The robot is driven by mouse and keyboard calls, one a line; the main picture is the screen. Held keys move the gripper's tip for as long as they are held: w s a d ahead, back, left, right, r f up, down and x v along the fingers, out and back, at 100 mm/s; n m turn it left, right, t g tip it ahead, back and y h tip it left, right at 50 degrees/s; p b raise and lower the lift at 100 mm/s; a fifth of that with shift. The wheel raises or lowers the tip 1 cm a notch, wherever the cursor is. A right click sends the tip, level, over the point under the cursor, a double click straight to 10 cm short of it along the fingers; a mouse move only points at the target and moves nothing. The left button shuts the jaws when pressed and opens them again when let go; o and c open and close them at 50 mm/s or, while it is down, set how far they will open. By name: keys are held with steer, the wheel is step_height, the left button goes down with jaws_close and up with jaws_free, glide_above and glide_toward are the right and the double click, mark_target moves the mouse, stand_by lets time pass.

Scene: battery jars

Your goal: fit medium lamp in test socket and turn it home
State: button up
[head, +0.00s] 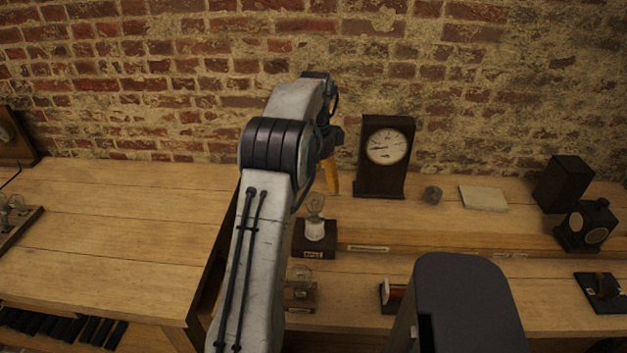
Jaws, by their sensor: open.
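A clear glass lamp (315,205) stands upright in a white socket (315,230) on a dark block with a small label too small to read surely. A second lamp (300,278) shows lower down on a wooden base, partly hidden by my arm. I cannot tell which is the medium lamp, or how far the upright one is turned in. My gripper (331,178), with a yellow finger pointing down, is open, just above and right of the upright lamp in the picture. My arm hides part of the gripper. No lamp shows in it.
A dark wooden clock (385,157) stands at the back, right of my gripper. A dark-framed holder (395,294) sits on the lower shelf. The left bench top (110,230) is mostly clear.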

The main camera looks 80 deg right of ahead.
mark_target(315, 194)
steer(key=shift+a+m, duration=0.2)
steer(key=shift+m, duration=0.7)
steer(key=shift+f+m, duration=0.15)
steer(key=shift+m, duration=0.25)
steer(key=shift+f, duration=3.55)
steer(key=shift+c, duration=0.3)
steer(key=c, duration=1.3)
steer(key=shift+r+m+p, duration=0.15)
steer(key=shift+m+p, duration=0.2)
steer(key=shift+m, duration=0.75)
steer(key=shift+c, duration=0.2)
steer(key=m+p, duration=0.1)
steer(key=m, duration=0.3)
steer(key=shift+d, duration=0.1)
